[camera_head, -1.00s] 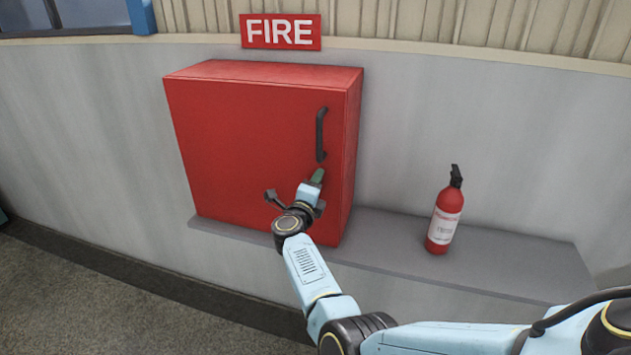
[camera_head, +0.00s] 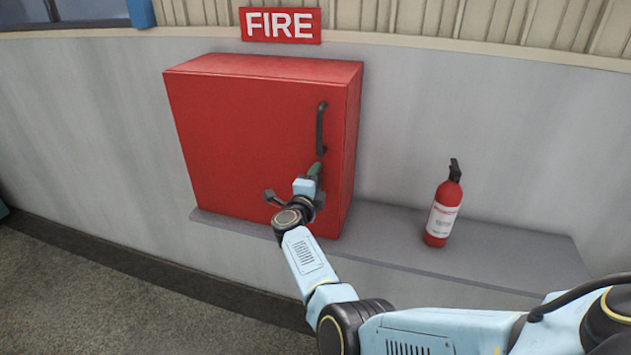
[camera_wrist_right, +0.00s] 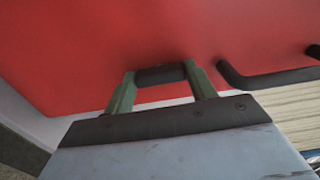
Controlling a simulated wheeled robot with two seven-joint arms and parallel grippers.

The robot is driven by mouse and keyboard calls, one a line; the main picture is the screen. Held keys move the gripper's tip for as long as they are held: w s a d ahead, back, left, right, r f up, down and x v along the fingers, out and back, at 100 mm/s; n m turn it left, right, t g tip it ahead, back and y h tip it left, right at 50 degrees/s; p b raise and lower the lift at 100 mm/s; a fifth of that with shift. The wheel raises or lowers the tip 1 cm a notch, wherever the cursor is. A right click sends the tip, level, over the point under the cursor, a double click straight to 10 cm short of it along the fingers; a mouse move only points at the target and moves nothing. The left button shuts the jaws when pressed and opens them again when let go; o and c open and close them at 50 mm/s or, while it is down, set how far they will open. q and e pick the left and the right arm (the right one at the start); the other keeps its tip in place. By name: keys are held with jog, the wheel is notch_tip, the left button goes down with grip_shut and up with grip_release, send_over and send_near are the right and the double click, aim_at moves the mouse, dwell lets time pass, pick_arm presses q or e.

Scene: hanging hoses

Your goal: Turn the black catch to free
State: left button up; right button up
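The black catch (camera_wrist_right: 160,74) shows in the right wrist view as a short dark bar in front of the red cabinet door (camera_head: 245,130). It spans the gap between the two green fingers of my right gripper (camera_wrist_right: 161,80), which appear to touch its ends. In the head view my right gripper (camera_head: 315,171) is at the door's right side, just below the black handle (camera_head: 321,128), and hides the catch. The handle also shows in the right wrist view (camera_wrist_right: 265,80), apart from the fingers. The door is closed. My left gripper is out of view.
The cabinet stands on a grey ledge (camera_head: 500,254) against a curved grey wall. A red fire extinguisher (camera_head: 443,208) stands on the ledge to the right. A FIRE sign (camera_head: 281,25) is above the cabinet. The floor at lower left is clear.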

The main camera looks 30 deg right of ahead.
jog(key=o, duration=0.4)
jog(key=p+v, duration=0.6)
jog(key=v, duration=0.7)
jog(key=shift+s+a, duration=0.1)
jog(key=shift+a, duration=0.05)
